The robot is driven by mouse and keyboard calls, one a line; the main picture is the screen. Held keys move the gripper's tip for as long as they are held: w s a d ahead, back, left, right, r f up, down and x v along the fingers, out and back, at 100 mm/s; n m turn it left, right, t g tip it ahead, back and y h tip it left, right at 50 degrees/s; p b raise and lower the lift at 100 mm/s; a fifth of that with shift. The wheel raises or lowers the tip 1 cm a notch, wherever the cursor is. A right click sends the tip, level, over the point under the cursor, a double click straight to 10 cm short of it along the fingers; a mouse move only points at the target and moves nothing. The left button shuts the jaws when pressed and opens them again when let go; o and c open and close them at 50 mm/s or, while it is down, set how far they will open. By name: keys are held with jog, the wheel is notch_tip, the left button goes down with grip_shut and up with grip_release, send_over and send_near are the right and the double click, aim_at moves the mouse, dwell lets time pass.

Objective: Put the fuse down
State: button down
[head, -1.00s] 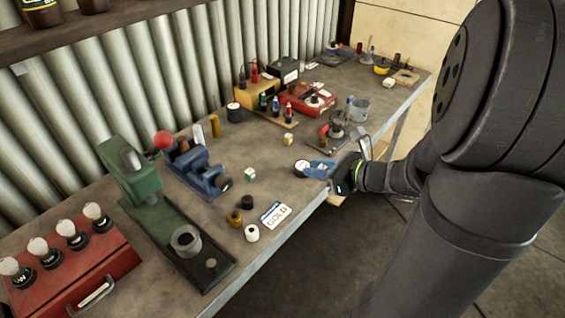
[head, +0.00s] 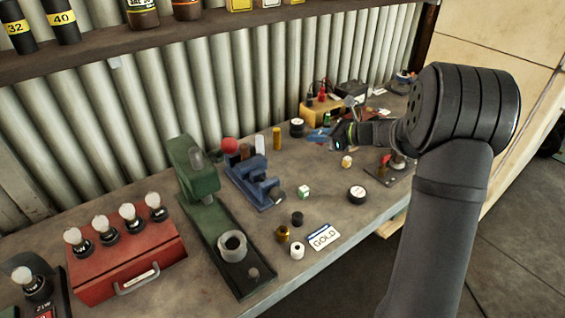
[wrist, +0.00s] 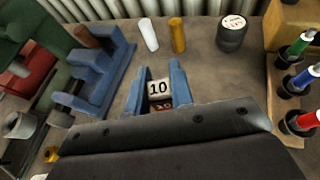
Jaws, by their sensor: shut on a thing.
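My gripper (head: 322,134) is over the back part of the bench, its blue fingers pointing left. In the wrist view, my gripper (wrist: 160,88) is shut on a small piece with a white face marked "10" (wrist: 159,88) and a dark red part below, which I take for the fuse. Most of it is hidden between the fingers. I cannot tell how far it is above the bench. In the head view the fingers hide it.
Near the fingers stand a white cylinder (wrist: 149,34), a yellow cylinder (wrist: 177,35) and a black round pot (wrist: 232,33). Bare bench (head: 325,175) lies in front.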

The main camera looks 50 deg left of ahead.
send_over(280, 161)
notch_tip(280, 161, down, 7)
jog(key=shift+f, duration=2)
jog(key=shift+f, duration=0.15)
jog(key=c, duration=1.3)
grip_release()
jog(key=shift+o, duration=0.2)
jog(key=shift+r, duration=0.2)
jog(key=v, duration=1.2)
jog(key=shift+f, duration=0.1)
